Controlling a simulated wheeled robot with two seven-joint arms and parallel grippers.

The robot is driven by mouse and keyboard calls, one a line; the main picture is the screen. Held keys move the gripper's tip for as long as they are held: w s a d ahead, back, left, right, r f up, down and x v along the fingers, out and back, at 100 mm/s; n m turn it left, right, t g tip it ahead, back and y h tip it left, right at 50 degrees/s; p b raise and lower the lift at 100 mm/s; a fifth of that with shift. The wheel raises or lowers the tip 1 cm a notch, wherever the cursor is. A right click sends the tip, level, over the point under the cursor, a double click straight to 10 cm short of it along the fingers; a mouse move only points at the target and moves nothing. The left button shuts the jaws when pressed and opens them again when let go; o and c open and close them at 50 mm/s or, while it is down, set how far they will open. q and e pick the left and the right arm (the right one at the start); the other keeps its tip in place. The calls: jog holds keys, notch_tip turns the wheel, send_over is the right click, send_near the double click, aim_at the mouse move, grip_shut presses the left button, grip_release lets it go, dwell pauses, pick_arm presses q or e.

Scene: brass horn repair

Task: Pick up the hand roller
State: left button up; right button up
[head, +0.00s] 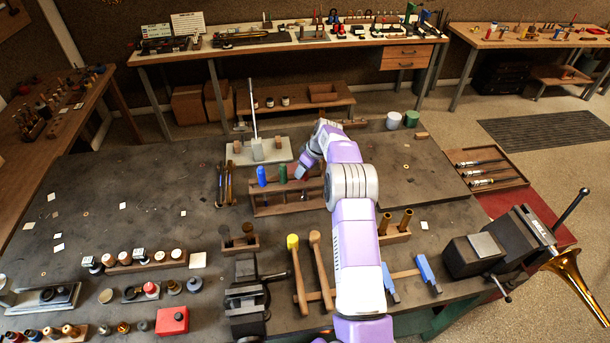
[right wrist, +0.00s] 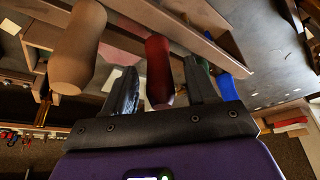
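A wooden rack (head: 290,208) stands mid-table and holds handled tools upright. A thick wooden handle (right wrist: 78,50) is left of the fingers. My arm hides part of the rack in the head view. I cannot tell which handle is the hand roller's. My left gripper is not in view.
Two mallets (head: 297,272) and blue-ended tools (head: 427,270) lie in front of the rack. A black vise (head: 245,297) stands at the front, a larger vise (head: 505,245) at the right edge.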

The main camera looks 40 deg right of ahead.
jog(key=shift+w, duration=0.1)
jog(key=c, duration=1)
jog(key=shift+r, duration=0.1)
